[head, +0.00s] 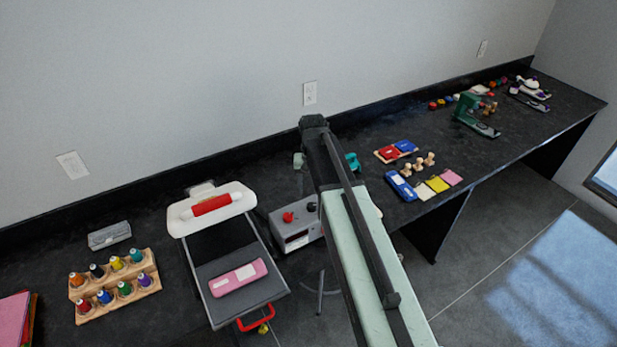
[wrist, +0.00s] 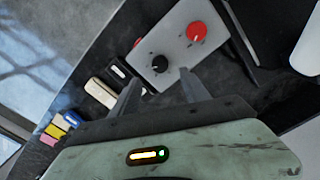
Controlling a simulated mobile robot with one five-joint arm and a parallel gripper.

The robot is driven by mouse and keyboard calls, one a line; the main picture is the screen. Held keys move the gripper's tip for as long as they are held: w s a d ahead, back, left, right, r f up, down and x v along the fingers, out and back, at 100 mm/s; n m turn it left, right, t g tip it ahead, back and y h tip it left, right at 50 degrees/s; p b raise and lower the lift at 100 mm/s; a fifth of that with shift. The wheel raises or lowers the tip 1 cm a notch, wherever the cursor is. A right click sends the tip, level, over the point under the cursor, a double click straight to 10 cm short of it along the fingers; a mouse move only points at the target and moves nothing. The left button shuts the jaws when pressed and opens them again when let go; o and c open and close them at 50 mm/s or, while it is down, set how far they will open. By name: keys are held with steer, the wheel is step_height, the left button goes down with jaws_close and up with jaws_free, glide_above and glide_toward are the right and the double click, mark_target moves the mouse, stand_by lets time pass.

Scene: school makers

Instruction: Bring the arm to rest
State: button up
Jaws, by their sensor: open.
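My gripper (wrist: 160,78) is open in the wrist view, with its two dark fingers apart and nothing visible between them. The fingers point toward a grey control box (wrist: 172,58) with a red knob and a black knob; I cannot tell the gap between them. In the head view my arm (head: 365,250) reaches from the bottom edge up over the black workbench (head: 150,210). The gripper's fingers are hidden behind the arm there. The control box (head: 287,240) shows just left of the arm, and the arm may cover part of it.
Left of the arm stand a pink case (head: 238,278) on a grey-and-white machine and a wooden rack (head: 118,289) of thread spools. Right of it lie ink pads (head: 400,187), wooden stamps (head: 411,167) and a green tool (head: 475,118). Open floor (head: 500,250) lies at right.

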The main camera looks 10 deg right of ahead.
steer(key=s+f+n+b, duration=0.2)
steer(key=s+f+b, duration=0.1)
steer(key=s, duration=1.1)
steer(key=shift+s+a+f, duration=0.15)
steer(key=shift+s+f, duration=0.1)
steer(key=shift+s, duration=0.15)
